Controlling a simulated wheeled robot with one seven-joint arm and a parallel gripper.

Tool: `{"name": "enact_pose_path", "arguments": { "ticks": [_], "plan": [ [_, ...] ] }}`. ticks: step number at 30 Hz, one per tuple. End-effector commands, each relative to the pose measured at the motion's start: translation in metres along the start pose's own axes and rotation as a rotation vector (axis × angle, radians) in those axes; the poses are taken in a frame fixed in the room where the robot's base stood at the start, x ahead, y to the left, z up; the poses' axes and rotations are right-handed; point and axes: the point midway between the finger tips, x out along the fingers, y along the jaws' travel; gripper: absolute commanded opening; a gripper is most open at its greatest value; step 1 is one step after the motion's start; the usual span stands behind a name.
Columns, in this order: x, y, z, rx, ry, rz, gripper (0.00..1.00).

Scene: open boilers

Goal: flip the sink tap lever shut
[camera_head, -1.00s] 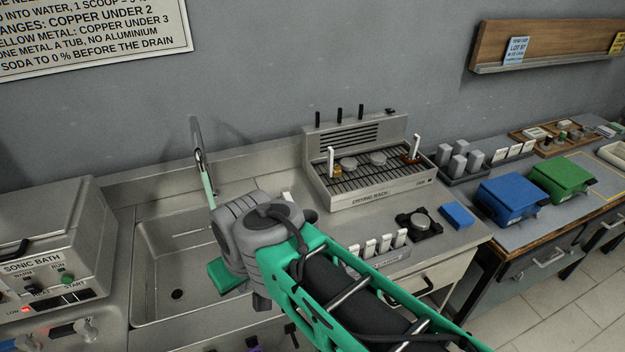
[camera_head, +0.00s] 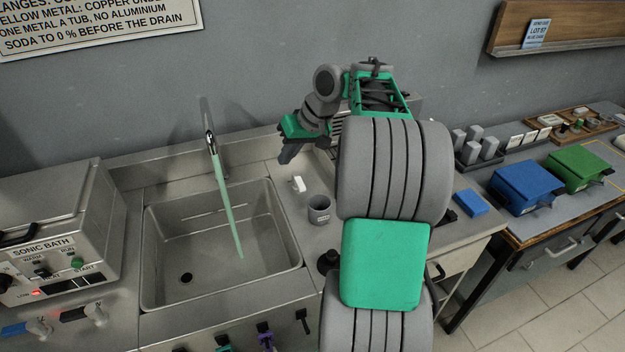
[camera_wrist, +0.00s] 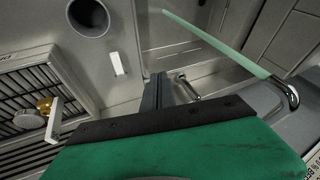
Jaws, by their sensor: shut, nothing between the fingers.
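The chrome sink tap (camera_head: 209,142) stands at the back of the sink basin (camera_head: 170,240). A pale green stream (camera_head: 227,210) runs from its spout into the basin. The tap spout (camera_wrist: 290,95) and stream (camera_wrist: 225,47) also show in the wrist view. A small chrome piece that looks like the tap lever (camera_wrist: 188,88) lies just right of my fingers there; I cannot tell if they touch. I cannot make out the lever in the head view. My gripper (camera_head: 287,156) is shut and empty, right of the tap near the back wall. Its fingers show in the wrist view (camera_wrist: 157,82).
A grey cup (camera_head: 319,210) and a small white block (camera_head: 298,184) stand on the counter right of the basin. The sonic bath (camera_head: 55,245) stands left of the sink.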

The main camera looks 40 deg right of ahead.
Motion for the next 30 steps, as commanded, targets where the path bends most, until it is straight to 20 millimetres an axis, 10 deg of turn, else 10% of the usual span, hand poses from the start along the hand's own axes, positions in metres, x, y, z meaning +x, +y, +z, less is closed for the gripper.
{"name": "enact_pose_path", "arguments": {
  "ticks": [3, 9, 22, 30],
  "plan": [
    [-0.005, 0.097, 0.004, 0.042, 0.035, -0.059, 0.00],
    [-0.015, 0.169, 0.031, 0.048, 0.070, -0.109, 0.00],
    [-0.010, 0.171, 0.033, 0.045, 0.071, -0.115, 0.00],
    [0.039, 0.165, 0.030, 0.045, 0.069, -0.116, 0.00]
  ]
}}
